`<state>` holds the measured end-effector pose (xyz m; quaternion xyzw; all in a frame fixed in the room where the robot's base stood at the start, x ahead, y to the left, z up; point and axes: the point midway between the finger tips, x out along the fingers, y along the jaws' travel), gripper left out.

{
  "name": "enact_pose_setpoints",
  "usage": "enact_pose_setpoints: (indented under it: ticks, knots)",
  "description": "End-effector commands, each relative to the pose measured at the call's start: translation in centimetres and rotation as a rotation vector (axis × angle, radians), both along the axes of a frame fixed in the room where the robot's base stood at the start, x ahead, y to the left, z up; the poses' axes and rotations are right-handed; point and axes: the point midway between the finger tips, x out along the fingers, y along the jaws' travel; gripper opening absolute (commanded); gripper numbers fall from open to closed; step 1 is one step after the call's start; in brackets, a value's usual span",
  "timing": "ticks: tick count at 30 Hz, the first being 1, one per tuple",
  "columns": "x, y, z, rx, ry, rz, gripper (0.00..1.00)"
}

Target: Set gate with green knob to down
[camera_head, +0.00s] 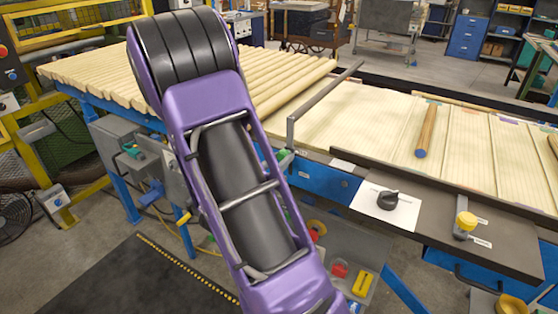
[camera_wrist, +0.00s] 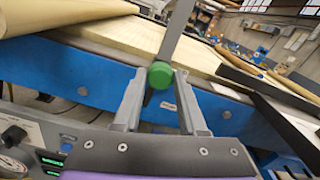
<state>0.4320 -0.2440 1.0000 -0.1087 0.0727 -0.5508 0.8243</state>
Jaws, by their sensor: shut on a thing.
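The gate (camera_head: 325,90) is a grey bar across the line. It stands above the pale slatted bed, with a short upright at its near end. In the wrist view its grey arm (camera_wrist: 178,32) rises from the green knob (camera_wrist: 160,75). The round knob sits between the fingertips of my gripper (camera_wrist: 160,82), which is shut on it. In the head view a bit of green (camera_head: 285,158) shows beside my purple arm, which hides my gripper and most of the knob.
A blue side rail (camera_head: 322,181) runs along the line. To the right, a dark panel carries a black rotary knob (camera_head: 388,199) and a yellow-topped lever (camera_head: 465,222). A wooden rod (camera_head: 427,130) lies on the bed. A grey control box (camera_head: 120,142) stands left of my arm.

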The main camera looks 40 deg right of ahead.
Motion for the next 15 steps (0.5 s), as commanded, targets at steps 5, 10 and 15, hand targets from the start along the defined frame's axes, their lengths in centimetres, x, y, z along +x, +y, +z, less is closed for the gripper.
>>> enact_pose_setpoints:
  ticks: [5,10,15]
  knots:
    - [0.0,0.0,-0.9,0.001,0.001,0.0,0.0]
    - [0.0,0.0,-3.7,0.0,0.002,0.0,0.0]
    - [0.0,0.0,-6.9,0.001,0.004,-0.001,0.0]
